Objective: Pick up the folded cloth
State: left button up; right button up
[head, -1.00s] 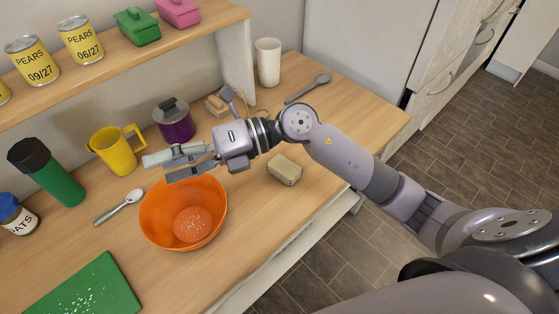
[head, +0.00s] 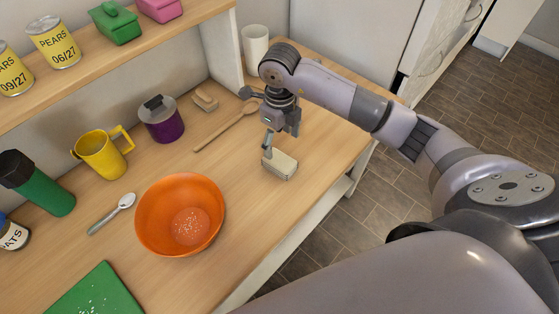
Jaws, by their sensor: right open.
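The folded cloth (head: 283,167) is a small beige, layered block lying on the wooden counter near its front edge, right of the orange bowl. My right gripper (head: 268,150) points down at the cloth from above, with its finger at or just over the cloth's left end. The jaws are open. The finger overlaps the cloth in the picture, so I cannot tell whether they touch. The far finger is mostly hidden. My left gripper is not in view.
An orange bowl (head: 151,217) stands left of the cloth. A wooden spoon (head: 222,128), a purple pot (head: 163,124) and a beige-brown block (head: 205,101) lie behind. A white cup (head: 255,48) stands at the back. Counter between bowl and cloth is clear.

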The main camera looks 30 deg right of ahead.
aim_at(280, 159)
notch_tip(280, 159, down, 5)
jog(key=shift+r+p, duration=0.1)
jog(key=shift+p, duration=0.2)
jog(key=shift+f+p, duration=0.8)
jog(key=shift+f, duration=1.95)
jog(key=shift+c, duration=0.4)
jog(key=shift+w, duration=0.1)
jog(key=c, duration=1.1)
